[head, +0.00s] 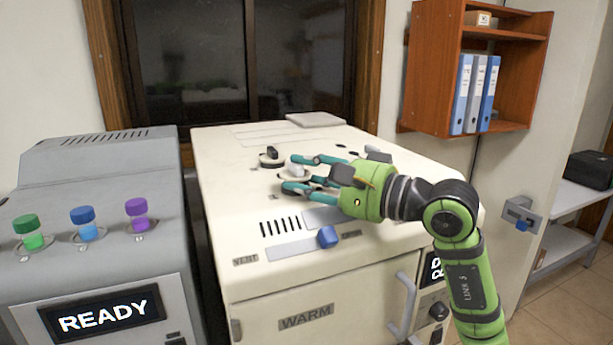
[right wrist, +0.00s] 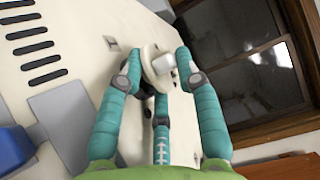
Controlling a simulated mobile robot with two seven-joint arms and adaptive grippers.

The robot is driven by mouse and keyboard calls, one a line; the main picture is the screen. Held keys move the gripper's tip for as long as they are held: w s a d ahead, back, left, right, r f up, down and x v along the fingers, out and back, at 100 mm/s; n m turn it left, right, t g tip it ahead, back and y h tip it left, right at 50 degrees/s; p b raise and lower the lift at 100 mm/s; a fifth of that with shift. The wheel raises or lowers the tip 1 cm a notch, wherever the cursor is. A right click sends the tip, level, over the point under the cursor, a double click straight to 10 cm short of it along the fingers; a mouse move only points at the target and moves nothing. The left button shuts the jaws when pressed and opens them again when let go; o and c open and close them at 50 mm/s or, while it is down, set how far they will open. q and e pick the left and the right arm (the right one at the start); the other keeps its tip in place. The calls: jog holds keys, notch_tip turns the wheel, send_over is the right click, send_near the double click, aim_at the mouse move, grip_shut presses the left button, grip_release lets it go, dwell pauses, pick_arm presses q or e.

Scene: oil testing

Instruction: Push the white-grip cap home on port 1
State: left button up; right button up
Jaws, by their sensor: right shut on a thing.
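The white-grip cap (head: 297,168) is at the top of the cream machine (head: 235,200), between the fingers of my right gripper (head: 296,174). In the right wrist view the cap (right wrist: 160,64) shows as a pale disc with a white grip, with the teal fingers of the gripper (right wrist: 159,60) on either side of it. My right gripper is shut on it. Port 1 is not readable, and I cannot tell how deep the cap sits. My left gripper is not in view.
A black-grip cap (head: 272,153) stands just behind on the same top. A blue slider knob (head: 328,237) is at the machine's front edge. The grey machine (head: 90,170) with several coloured-cap vials stands at left. A shelf (head: 540,60) with binders hangs at right.

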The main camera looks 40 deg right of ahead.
jog(key=shift+f+b, duration=0.1)
jog(key=shift+b, duration=0.35)
dwell(0.3)
dwell(0.3)
jog(key=o, duration=0.9)
jog(key=shift+a, duration=0.2)
jog(key=shift+f, duration=0.1)
jog(key=o, duration=0.4)
jog(key=shift+a, duration=0.15)
jog(key=shift+f, duration=0.1)
